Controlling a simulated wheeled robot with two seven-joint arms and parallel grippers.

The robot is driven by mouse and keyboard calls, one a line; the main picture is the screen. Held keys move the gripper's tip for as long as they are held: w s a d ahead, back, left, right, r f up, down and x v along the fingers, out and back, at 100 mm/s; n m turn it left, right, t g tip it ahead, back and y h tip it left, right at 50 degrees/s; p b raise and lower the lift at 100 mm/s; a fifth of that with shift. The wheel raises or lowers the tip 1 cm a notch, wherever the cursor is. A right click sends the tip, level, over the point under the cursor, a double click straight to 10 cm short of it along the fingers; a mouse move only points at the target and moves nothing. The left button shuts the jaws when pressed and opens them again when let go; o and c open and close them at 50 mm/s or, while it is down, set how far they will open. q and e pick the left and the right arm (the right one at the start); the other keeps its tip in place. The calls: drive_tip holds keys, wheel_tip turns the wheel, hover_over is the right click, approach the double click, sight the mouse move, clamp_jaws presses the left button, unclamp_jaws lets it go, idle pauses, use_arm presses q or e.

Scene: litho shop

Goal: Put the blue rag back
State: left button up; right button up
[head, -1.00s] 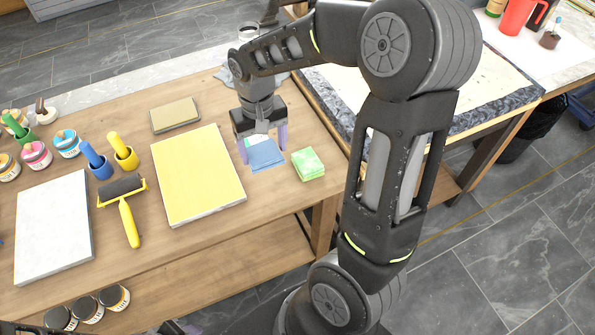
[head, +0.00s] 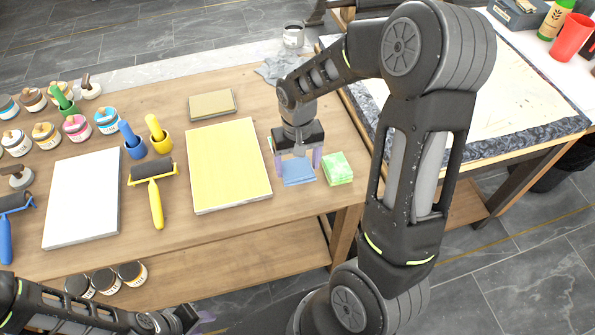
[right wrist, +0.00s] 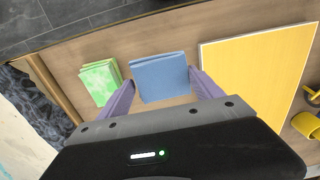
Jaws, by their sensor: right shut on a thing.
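The blue rag (head: 298,174) is a folded, flat square at the right part of the wooden table, between the yellow board and the green cloths. My right gripper (head: 297,161) points down at it and is shut on it. In the right wrist view the blue rag (right wrist: 160,80) lies between the two purple fingers of my right gripper (right wrist: 164,88). I cannot tell whether the rag touches the table or is slightly raised. My left gripper (head: 203,318) is low at the bottom edge, away from the rag; its jaw opening is unclear.
A green cloth stack (head: 337,168) lies close right of the rag. A yellow board (head: 228,165) is to the left, a tan block (head: 212,104) behind it. A crumpled grey cloth (head: 280,69) lies at the back. Ink jars and rollers fill the table's left side.

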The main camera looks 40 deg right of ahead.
sight(297, 167)
drive_tip(key=shift+f, duration=1.85)
drive_tip(key=shift+f, duration=0.15)
drive_tip(key=o, duration=1.5)
drive_tip(key=shift+c, duration=0.2)
wheel_tip(297, 167, up, 12)
drive_tip(key=shift+r, duration=0.2)
